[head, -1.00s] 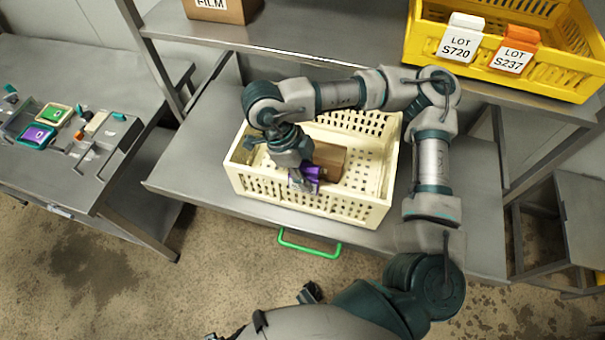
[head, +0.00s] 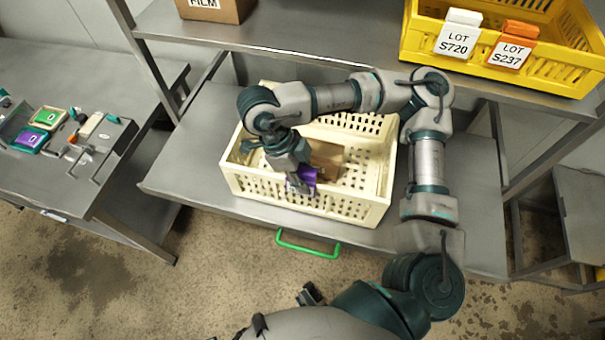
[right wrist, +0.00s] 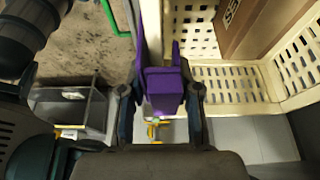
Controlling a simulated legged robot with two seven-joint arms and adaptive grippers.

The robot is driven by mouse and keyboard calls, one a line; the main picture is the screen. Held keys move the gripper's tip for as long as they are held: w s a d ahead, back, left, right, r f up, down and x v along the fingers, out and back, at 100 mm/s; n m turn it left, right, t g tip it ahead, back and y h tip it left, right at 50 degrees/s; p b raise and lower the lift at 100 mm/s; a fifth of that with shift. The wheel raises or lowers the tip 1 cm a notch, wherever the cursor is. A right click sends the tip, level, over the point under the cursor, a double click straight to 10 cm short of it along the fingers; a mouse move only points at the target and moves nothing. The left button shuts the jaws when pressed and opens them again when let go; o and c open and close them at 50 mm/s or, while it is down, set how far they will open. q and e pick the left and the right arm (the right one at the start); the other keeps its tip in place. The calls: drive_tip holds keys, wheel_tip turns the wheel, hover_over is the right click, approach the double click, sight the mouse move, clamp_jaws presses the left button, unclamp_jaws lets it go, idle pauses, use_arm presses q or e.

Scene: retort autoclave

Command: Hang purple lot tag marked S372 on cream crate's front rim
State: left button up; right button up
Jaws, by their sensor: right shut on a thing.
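The cream crate (head: 345,207) stands on the grey shelf. My right gripper (head: 296,188) is at its front rim, left of the middle, and is shut on the purple lot tag (head: 307,176). In the right wrist view the purple tag (right wrist: 161,88) sits between the two fingers of my right gripper (right wrist: 160,98), by the crate's rim. I cannot tell whether the tag rests on the rim. Its marking cannot be read. My left gripper is not in view.
A brown box (head: 327,158) lies in the cream crate. A yellow crate (head: 545,68) with white (head: 459,36) and orange (head: 512,46) lot tags stands on the upper shelf. A green handle (head: 307,246) sticks out below the crate. A bench (head: 60,90) with devices is at left.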

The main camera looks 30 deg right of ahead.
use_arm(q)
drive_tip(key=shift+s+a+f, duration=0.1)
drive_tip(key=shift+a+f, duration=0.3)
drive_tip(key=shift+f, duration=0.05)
use_arm(e)
drive_tip(key=shift+a+f, duration=0.35)
drive_tip(key=shift+a, duration=0.3)
use_arm(q)
drive_tip(key=shift+b, duration=0.35)
use_arm(e)
drive_tip(key=shift+f, duration=0.1)
drive_tip(key=shift+d+f, duration=0.3)
drive_tip(key=shift+d, duration=0.1)
drive_tip(key=o, duration=1.1)
drive_tip(key=shift+a, duration=0.15)
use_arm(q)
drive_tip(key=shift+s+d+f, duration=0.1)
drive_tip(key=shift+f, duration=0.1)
use_arm(e)
drive_tip(key=shift+a, duration=0.15)
drive_tip(key=shift+r, duration=0.1)
